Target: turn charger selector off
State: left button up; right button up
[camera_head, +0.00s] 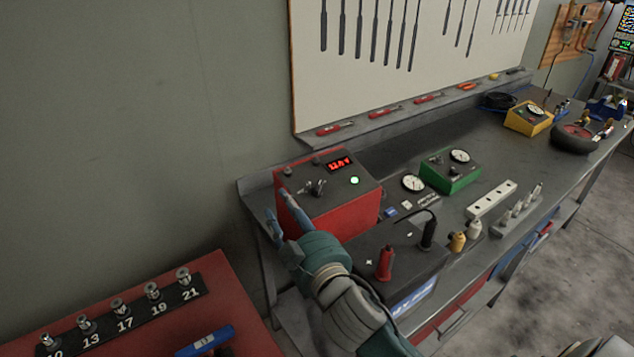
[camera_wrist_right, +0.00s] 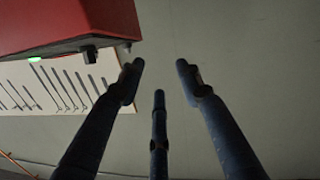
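The charger is a red box (camera_head: 325,215) on the near left end of the workbench, with a lit red display (camera_head: 339,164) and a green light (camera_head: 354,180). A dark selector knob (camera_head: 316,187) sits on its face; which setting it points to is too small to tell. My right gripper (camera_head: 276,205) is at the charger's left front side, left of the knob and apart from it. In the right wrist view its three fingers (camera_wrist_right: 159,75) are spread and empty. The charger (camera_wrist_right: 70,25) is at upper left there, with a dark knob (camera_wrist_right: 90,54). My left gripper is not in view.
A black battery (camera_head: 400,262) with a red clamp (camera_head: 385,264) and a black clamp (camera_head: 428,232) stands close to my right arm. A green meter box (camera_head: 450,172) is farther right. A red surface with a socket rail (camera_head: 125,310) is at lower left.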

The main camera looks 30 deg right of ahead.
jog(key=w+a+r+n+t+y, duration=0.1)
jog(key=a+r+n+t+y, duration=0.1)
jog(key=a+r+n+y, duration=0.45)
jog(key=a+r+n+t+y, duration=0.1)
jog(key=a+r+t+y, duration=0.15)
jog(key=r, duration=0.75)
jog(key=s+a+r+n+g+y, duration=0.2)
jog(key=s+a+n+g+y, duration=0.2)
jog(key=a+n+g+y, duration=0.4)
jog(key=s+a+r+n+g+y, duration=0.35)
jog(key=a+n+g, duration=0.25)
jog(key=n, duration=0.4)
jog(key=m+g+h, duration=0.2)
jog(key=g+h, duration=0.1)
jog(key=h, duration=1.9)
send_near(317, 187)
jog(key=p+x, duration=0.4)
jog(key=x, duration=0.4)
jog(key=shift+w+p, duration=0.25)
jog(key=shift+p, duration=0.15)
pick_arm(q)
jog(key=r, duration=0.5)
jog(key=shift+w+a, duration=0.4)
pick_arm(e)
jog(key=shift+w+f, duration=0.15)
jog(key=shift+f, duration=0.2)
